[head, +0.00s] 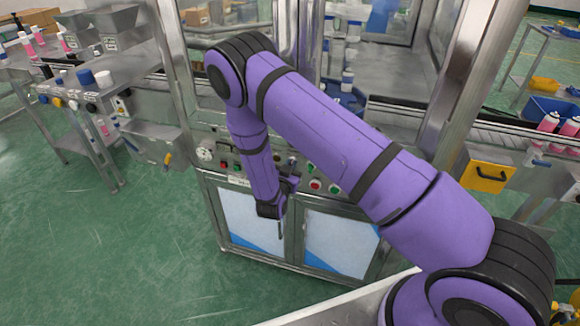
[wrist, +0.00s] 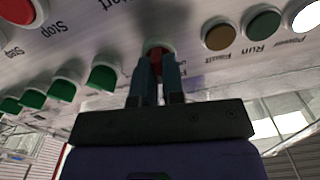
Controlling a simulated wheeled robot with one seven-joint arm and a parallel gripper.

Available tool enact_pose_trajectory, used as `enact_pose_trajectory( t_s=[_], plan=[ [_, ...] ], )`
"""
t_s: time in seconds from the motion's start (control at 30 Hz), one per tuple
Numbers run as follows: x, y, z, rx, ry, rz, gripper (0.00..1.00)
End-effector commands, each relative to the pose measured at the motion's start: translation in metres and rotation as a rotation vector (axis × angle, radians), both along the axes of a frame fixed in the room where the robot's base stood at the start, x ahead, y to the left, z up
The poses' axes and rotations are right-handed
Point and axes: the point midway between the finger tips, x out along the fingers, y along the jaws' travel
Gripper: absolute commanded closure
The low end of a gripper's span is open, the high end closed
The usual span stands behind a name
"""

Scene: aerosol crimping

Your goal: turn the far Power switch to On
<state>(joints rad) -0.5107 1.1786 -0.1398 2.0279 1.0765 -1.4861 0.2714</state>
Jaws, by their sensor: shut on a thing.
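Fingers and knob touch, and the fingers cover much of the knob. The knob's own label and which way it points cannot be read. In the head view my gripper (head: 289,184) is in front of the machine's panel, and the knob cannot be made out there.
In the wrist view, brown (wrist: 219,35), dark green (wrist: 263,25) and white (wrist: 307,16) round lamps sit right of the knob, near Fault, Run and Power labels. Green buttons (wrist: 103,73) and a red button (wrist: 18,12) lie left. White cabinet doors (head: 340,240) are below the panel.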

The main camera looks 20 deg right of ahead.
Motion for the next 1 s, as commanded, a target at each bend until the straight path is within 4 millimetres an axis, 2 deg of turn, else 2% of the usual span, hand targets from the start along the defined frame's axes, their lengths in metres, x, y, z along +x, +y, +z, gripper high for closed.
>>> enact_pose_trajectory(
  t_s=[0.5,1.0],
  plan=[
    [-0.0017,-0.0012,-0.0015,0.265,-0.189,0.001,1.0],
    [-0.002,-0.0012,-0.0018,0.312,-0.223,0.001,1.0]
  ],
)
